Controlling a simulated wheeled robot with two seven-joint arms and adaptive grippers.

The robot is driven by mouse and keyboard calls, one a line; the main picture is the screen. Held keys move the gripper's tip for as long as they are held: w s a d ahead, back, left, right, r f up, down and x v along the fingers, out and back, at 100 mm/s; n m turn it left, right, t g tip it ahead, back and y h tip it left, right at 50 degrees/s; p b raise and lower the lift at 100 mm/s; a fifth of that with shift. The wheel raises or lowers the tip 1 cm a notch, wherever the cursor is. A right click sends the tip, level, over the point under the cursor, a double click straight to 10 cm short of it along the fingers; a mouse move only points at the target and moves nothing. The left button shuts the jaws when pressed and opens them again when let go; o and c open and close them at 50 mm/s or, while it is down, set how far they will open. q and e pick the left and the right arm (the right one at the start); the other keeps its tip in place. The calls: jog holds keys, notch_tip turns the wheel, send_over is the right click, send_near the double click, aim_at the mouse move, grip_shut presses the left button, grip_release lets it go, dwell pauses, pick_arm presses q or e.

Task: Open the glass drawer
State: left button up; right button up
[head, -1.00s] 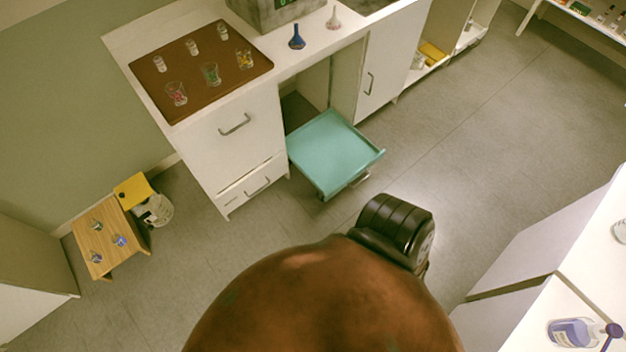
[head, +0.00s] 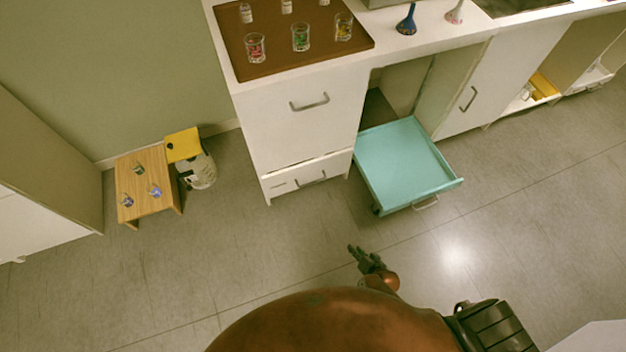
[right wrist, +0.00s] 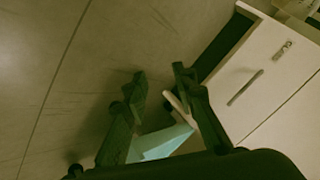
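A teal drawer (head: 405,160) with a grey handle (head: 426,203) stands pulled out from the counter cabinet, and its inside looks empty. Left of it are a large white upper front (head: 300,130) and a lower white drawer front (head: 290,186), each with a grey handle; both look shut. I cannot tell which one is the glass drawer. My right gripper (head: 362,257) is over the floor in front of the teal drawer, apart from it. In the right wrist view its fingers (right wrist: 160,90) are spread, with a teal piece (right wrist: 165,142) visible between them. My left gripper is not in view.
A small wooden table (head: 145,190) with bottles and a yellow-lidded bin (head: 196,172) stand at the left. The floor before the cabinet is clear.

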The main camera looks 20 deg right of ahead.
jog(key=w+a+m+t+b, duration=0.2)
jog(key=w+m+b, duration=0.15)
jog(key=w, duration=0.55)
jog(key=w+a+m+t+b, duration=0.1)
jog(key=w+m+t+b, duration=0.1)
jog(key=w+b, duration=0.45)
jog(key=m+t+b, duration=0.3)
jog(key=m+b, duration=0.1)
jog(key=m, duration=0.1)
send_near(316, 181)
jog(key=w+f, duration=0.1)
jog(key=w, duration=0.1)
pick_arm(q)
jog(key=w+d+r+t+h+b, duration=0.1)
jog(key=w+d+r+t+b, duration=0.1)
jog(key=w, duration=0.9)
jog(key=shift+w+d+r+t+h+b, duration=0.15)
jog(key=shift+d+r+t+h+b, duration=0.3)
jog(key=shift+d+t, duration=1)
pick_arm(e)
jog(key=shift+w+a+f, duration=0.1)
jog(key=shift+w+f, duration=0.1)
jog(key=shift+w, duration=1.15)
jog(key=shift+w+a+f, duration=0.15)
jog(key=shift+w+f, duration=0.1)
jog(key=shift+w, duration=1.1)
jog(key=shift+w+a+f, duration=0.1)
jog(key=shift+w+f, duration=0.1)
jog(key=shift+w, duration=1.15)
